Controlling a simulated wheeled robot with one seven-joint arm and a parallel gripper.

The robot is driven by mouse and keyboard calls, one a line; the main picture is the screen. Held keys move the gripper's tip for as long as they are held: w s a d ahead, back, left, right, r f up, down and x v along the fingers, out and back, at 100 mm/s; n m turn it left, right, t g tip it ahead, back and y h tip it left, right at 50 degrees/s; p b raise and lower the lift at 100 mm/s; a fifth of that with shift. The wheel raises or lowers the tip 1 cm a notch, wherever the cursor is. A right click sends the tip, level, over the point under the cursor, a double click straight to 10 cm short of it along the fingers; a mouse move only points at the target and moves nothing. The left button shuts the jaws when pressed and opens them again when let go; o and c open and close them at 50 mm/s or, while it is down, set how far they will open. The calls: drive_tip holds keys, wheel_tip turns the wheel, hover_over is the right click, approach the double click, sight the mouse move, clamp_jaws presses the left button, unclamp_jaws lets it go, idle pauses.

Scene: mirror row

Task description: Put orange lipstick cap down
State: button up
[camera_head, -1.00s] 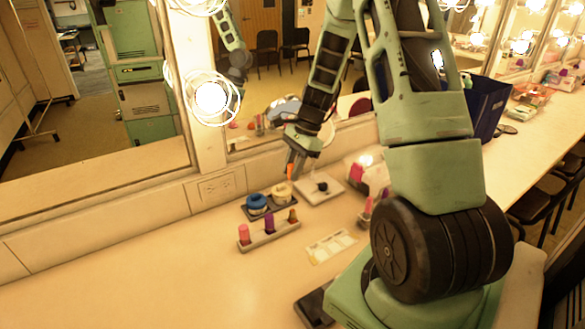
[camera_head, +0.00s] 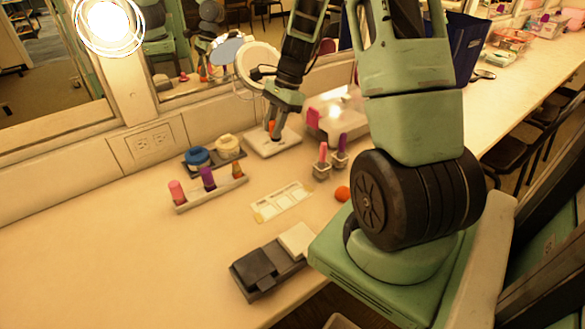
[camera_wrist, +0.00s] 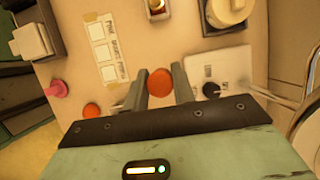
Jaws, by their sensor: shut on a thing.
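The orange lipstick cap (camera_wrist: 160,82) shows as a round orange-red end between the two fingers in the wrist view. My gripper (camera_wrist: 159,88) is shut on it. In the head view my gripper (camera_head: 273,130) points down by the white square base (camera_head: 262,149), with the orange cap (camera_head: 271,126) at its fingers. The gap below the cap cannot be judged. A printed card with white squares (camera_head: 282,202) lies on the counter, nearer than the gripper; it also shows in the wrist view (camera_wrist: 105,48). Another round orange piece (camera_head: 342,194) lies right of the card.
A holder with pink, purple and orange lipsticks (camera_head: 211,195) stands left of the card. Blue and cream jars (camera_head: 197,157) sit behind it. Two lipsticks in small stands (camera_head: 321,168) are to the right. A dark case (camera_head: 265,268) lies in front. The left counter is clear.

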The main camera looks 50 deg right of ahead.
hover_over(274, 167)
drive_tip(key=d, duration=0.2)
drive_tip(key=f, duration=0.5)
drive_tip(key=shift+s+a+f, duration=0.15)
drive_tip(key=shift+a+f, duration=0.1)
drive_tip(key=shift+f, duration=2.4)
drive_tip(key=shift+f, duration=0.1)
drive_tip(key=shift+f, duration=0.1)
drive_tip(key=o, duration=0.9)
